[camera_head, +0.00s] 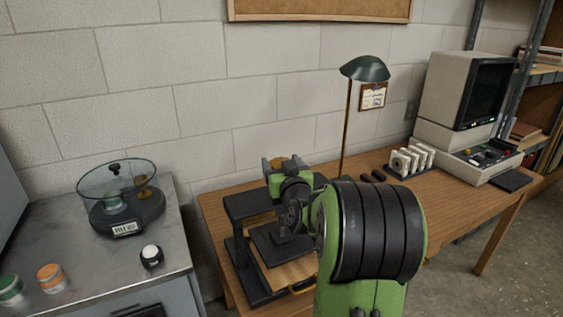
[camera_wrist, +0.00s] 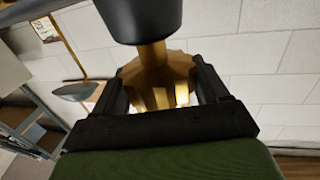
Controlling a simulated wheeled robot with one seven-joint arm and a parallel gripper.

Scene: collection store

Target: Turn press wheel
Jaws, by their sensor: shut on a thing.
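The press (camera_head: 243,208) is a black frame standing on the wooden desk, with a flat dark plate (camera_head: 277,245) low inside it. Its brass wheel (camera_wrist: 158,72) has a lobed edge and sits on a brass shaft beside a dark block in the wrist view. In the head view only a little of the wheel shows at the top of the press, behind my gripper (camera_head: 286,165). My gripper is shut on the wheel, with one dark finger on each side of it. My arm hides the right part of the press.
A green desk lamp (camera_head: 364,69) stands close behind my arm. A microfilm-type reader (camera_head: 462,95) and a rack of white boxes (camera_head: 411,160) are at the desk's right. A grey cabinet (camera_head: 170,235) at left bears a glass-covered dish (camera_head: 118,190) and small jars (camera_head: 50,277).

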